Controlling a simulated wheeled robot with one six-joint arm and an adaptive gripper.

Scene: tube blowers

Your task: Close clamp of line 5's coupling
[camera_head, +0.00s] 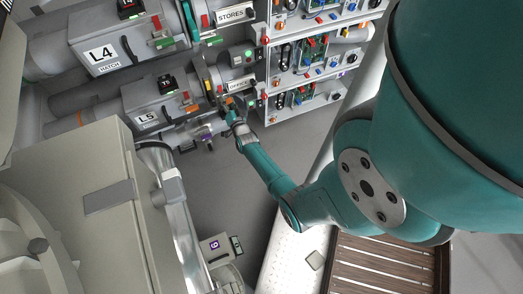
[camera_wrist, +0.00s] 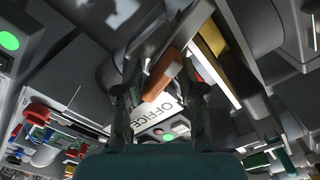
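Line 5's unit (camera_head: 155,105) is a grey box marked L5, left of my gripper in the head view. Its coupling (camera_head: 209,78) joins it to a unit labelled OFFICE (camera_head: 240,83). My gripper (camera_head: 230,103) is at the lower right side of the coupling. In the wrist view an orange clamp lever (camera_wrist: 164,74) shows between the two dark fingers of my gripper (camera_wrist: 160,88). The fingers stand apart with visible gaps on both sides of the lever, so they look open. The lever's base is partly hidden by grey metal parts.
Line 4's unit (camera_head: 105,45), marked L4, lies above, with a STORES label (camera_head: 231,14) on its right. Panels with coloured knobs and circuit boards (camera_head: 305,55) stand to the right. A beige cabinet (camera_head: 80,165) is at the lower left. Grey floor (camera_head: 225,180) is open below.

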